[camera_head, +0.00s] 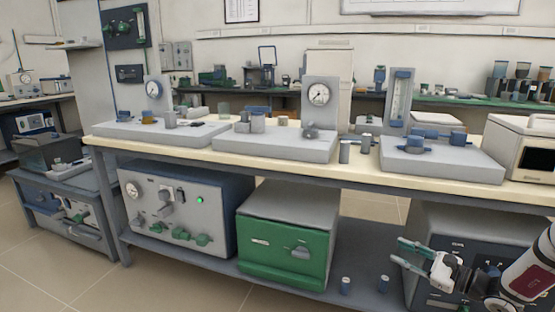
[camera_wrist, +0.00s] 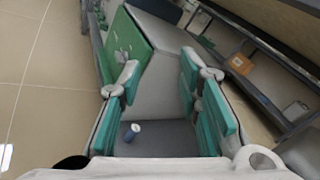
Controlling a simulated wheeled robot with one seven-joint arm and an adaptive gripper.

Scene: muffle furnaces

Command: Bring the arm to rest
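My gripper (camera_head: 408,254) is at the lower right of the head view, in front of the bench's lower shelf. Its two teal-padded fingers are spread apart with nothing between them. In the wrist view my gripper (camera_wrist: 160,92) also shows open, with the green-fronted box and the lower shelf beyond it. A small blue-and-white cylinder (camera_wrist: 132,131) stands on the shelf and shows between the fingers, further off and not touched.
The bench (camera_head: 350,176) carries several grey instrument bases with gauges. Below are a blue-grey furnace unit (camera_head: 172,212), a green-fronted box (camera_head: 268,252) and two small cylinders (camera_head: 345,285). A dark-fronted unit (camera_head: 465,250) stands close behind my gripper. Open tiled floor (camera_head: 60,275) lies left.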

